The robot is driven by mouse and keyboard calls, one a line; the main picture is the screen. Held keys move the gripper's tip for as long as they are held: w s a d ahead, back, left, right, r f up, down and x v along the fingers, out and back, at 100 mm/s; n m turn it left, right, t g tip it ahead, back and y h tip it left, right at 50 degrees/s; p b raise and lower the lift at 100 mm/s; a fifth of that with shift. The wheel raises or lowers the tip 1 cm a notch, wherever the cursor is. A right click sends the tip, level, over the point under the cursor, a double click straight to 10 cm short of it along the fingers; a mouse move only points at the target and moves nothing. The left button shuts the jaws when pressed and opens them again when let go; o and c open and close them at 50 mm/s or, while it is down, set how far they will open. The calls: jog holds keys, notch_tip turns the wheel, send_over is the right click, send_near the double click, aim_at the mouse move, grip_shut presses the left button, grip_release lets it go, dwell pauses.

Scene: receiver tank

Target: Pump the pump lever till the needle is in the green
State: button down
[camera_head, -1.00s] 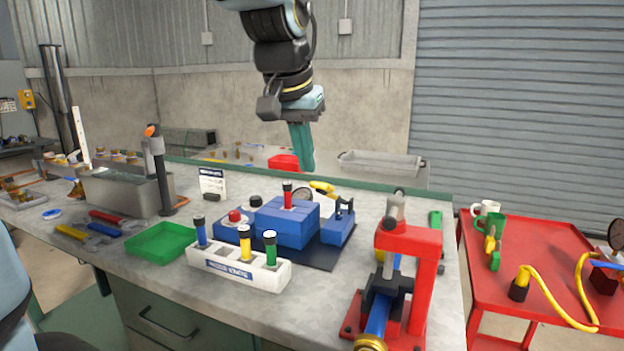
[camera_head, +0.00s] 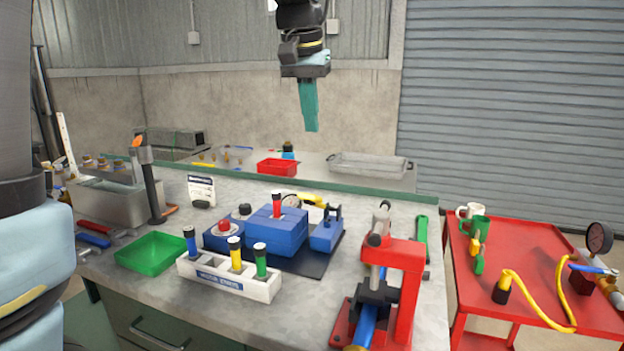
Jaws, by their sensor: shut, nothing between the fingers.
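The pump lever with its yellow grip (camera_head: 312,199) stands at the back of the blue unit (camera_head: 326,234) on the bench. A small round gauge (camera_head: 290,201) sits beside the lever, partly hidden behind the blue block (camera_head: 275,232). Its needle and any green zone are too small to read. My gripper (camera_head: 311,128), with teal fingers, is shut and empty. It hangs pointing down, above the lever in the picture and apart from it.
A white rack (camera_head: 228,279) with several coloured pegs and a green tray (camera_head: 152,253) stand in front-left. A red press (camera_head: 394,285) stands front-right. A red cart (camera_head: 535,270) at right carries mugs, a yellow hose and another gauge (camera_head: 599,237). The air around my gripper is clear.

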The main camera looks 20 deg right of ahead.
jog(key=p+x, duration=0.1)
jog(key=x, duration=0.8)
jog(key=shift+f+p, duration=0.25)
jog(key=shift+p, duration=0.1)
jog(key=f, duration=0.1)
jog(key=s+a+f, duration=0.1)
jog(key=shift+s+f+p, duration=0.1)
jog(key=shift+f+p, duration=0.25)
jog(key=shift+f, duration=0.05)
jog(key=shift+s+a+f, duration=0.1)
jog(key=shift+s+f, duration=0.05)
jog(key=shift+f, duration=0.2)
